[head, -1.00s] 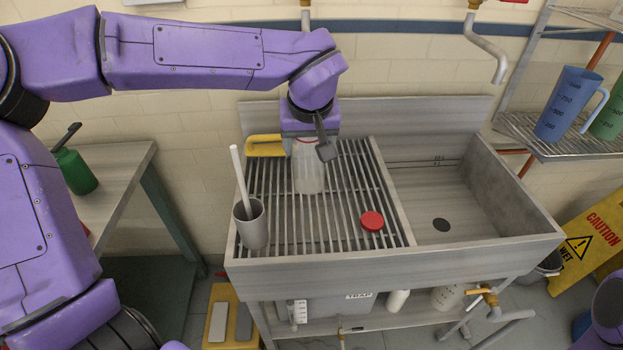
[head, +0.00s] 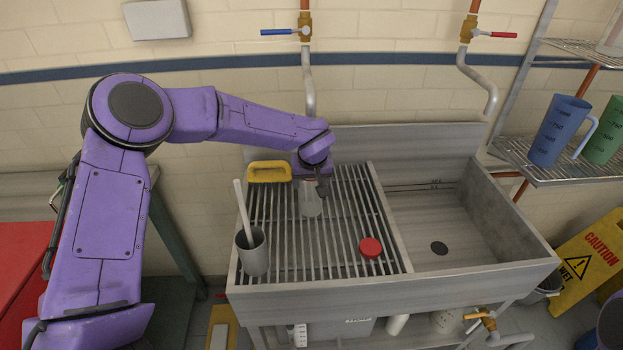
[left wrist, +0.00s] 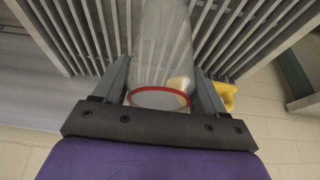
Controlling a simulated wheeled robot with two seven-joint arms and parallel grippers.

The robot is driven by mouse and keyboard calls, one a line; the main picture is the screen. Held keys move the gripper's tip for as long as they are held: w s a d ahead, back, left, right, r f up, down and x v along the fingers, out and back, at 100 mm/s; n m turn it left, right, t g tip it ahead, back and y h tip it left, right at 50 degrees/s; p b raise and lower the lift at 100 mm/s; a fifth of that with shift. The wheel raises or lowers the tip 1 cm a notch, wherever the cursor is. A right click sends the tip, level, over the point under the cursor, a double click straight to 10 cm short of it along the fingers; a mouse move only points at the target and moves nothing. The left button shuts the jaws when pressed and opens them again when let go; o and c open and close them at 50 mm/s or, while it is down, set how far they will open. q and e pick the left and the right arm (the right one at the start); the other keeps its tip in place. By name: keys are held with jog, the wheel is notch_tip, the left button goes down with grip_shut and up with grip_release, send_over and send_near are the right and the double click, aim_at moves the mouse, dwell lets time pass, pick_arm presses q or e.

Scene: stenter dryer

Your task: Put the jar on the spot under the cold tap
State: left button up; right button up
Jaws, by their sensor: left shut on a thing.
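The clear jar (head: 311,202) is upright in my left gripper (head: 314,185), over the slatted drain rack (head: 340,235) at its back part. In the left wrist view the jar (left wrist: 165,45) with its red rim lies between both fingers of my left gripper (left wrist: 160,70), which is shut on it. The cold tap (head: 303,30), with a blue handle, is on the wall, and its spout (head: 310,95) hangs above and behind the jar. I cannot tell whether the jar's base touches the slats. My right gripper is not in view.
A yellow handled thing (head: 269,171) lies left of the jar. A grey cup (head: 252,252) with a white stick and a red lid (head: 370,247) are on the rack. The basin (head: 435,215) at right is empty, under the red-handled tap (head: 469,30).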

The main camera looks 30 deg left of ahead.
pick_arm(q)
jog(key=o, duration=1)
jog(key=shift+o, duration=0.2)
jog(key=b+v, duration=0.1)
jog(key=v, duration=1.1)
jog(key=shift+r, duration=0.1)
